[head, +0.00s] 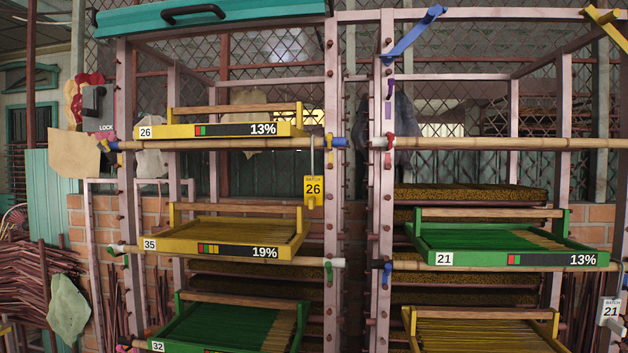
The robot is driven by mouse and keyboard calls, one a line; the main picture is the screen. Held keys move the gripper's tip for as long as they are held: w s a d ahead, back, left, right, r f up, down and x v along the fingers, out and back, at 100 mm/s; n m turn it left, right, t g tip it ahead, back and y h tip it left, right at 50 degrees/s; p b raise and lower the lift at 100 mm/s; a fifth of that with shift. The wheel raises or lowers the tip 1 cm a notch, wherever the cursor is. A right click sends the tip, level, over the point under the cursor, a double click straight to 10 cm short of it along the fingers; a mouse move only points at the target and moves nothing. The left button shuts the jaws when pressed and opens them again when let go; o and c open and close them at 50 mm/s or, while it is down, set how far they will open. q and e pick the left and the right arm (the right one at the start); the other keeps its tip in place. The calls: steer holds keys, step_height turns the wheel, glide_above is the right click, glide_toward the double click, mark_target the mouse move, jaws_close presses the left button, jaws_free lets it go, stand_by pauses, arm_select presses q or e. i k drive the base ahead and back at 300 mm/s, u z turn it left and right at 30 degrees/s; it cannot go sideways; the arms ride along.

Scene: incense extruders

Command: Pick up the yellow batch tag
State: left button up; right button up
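The yellow batch tag (314,190) reads "BATCH 26". It hangs upright on a thin pale strip below the right end of the upper left bamboo pole (225,144). It is in front of the rack's open space, just left of a pink post (331,200). Its face is turned to me and nothing covers it. Neither of my grippers shows in the head view.
Yellow tray 26 (190,131) sits above the tag and yellow tray 35 (190,248) below it. Green tray 32 (170,342) is lower. Green tray 21 (480,259) is on the right rack. A white tag (611,312) hangs at the right edge.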

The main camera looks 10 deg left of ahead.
mark_target(313, 184)
steer(key=u, duration=2.35)
steer(key=i, duration=2.05)
steer(key=z, duration=3)
